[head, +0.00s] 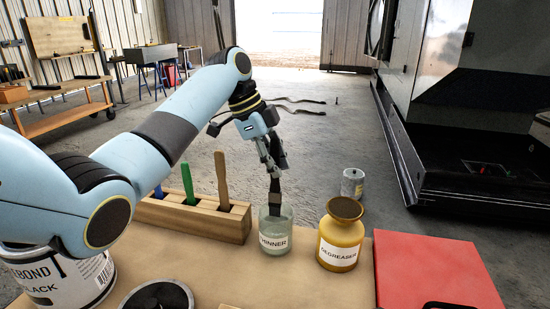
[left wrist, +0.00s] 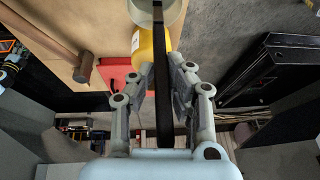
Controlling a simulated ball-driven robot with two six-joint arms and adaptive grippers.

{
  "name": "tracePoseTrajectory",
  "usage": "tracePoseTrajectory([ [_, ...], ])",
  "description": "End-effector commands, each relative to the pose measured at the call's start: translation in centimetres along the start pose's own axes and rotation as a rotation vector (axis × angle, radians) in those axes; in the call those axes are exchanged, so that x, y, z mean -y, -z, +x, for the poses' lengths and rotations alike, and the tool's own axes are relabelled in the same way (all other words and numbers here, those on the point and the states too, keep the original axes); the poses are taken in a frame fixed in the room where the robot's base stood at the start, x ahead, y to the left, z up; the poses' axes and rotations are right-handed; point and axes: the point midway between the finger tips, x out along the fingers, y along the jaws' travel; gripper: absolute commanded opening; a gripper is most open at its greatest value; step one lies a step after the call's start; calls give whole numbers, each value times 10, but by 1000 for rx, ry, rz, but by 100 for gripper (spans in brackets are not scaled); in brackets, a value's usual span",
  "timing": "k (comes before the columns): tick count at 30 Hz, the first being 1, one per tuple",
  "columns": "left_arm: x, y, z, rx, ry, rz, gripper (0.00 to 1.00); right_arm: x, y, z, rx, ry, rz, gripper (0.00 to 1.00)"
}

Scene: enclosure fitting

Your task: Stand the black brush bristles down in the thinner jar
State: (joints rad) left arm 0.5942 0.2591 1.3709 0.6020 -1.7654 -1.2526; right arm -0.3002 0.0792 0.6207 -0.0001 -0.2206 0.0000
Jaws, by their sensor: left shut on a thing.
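My left gripper (head: 274,166) is above the jar and shut on the black brush (head: 275,193). The brush points down, its lower end at the jar mouth and seemingly inside it; the glass and rim make its depth hard to tell. In the left wrist view the brush (left wrist: 163,95) runs between the two fingers toward the jar (left wrist: 143,12) at the top. My right gripper is not in view.
A wooden holder (head: 205,221) with green, blue and brown handles stands left of the jar. A yellow degreaser bottle (head: 341,235) stands close to its right. A red case (head: 435,270) lies further right. A BOND can (head: 72,280) is at front left.

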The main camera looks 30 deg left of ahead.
Motion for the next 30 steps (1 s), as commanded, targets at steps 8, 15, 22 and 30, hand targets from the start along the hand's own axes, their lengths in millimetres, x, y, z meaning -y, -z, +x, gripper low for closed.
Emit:
tracePoseTrajectory([
  [8, -3, -10, 25, 0, -1, 0, 0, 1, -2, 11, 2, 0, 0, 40],
  [15, -4, -17, 41, -1, -1, 0, 0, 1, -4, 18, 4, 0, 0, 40],
  [22, -4, -18, 45, -1, 0, 1, 0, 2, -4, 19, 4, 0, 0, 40],
  [30, -4, -18, 44, -1, 0, 0, 27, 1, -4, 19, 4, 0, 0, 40],
])
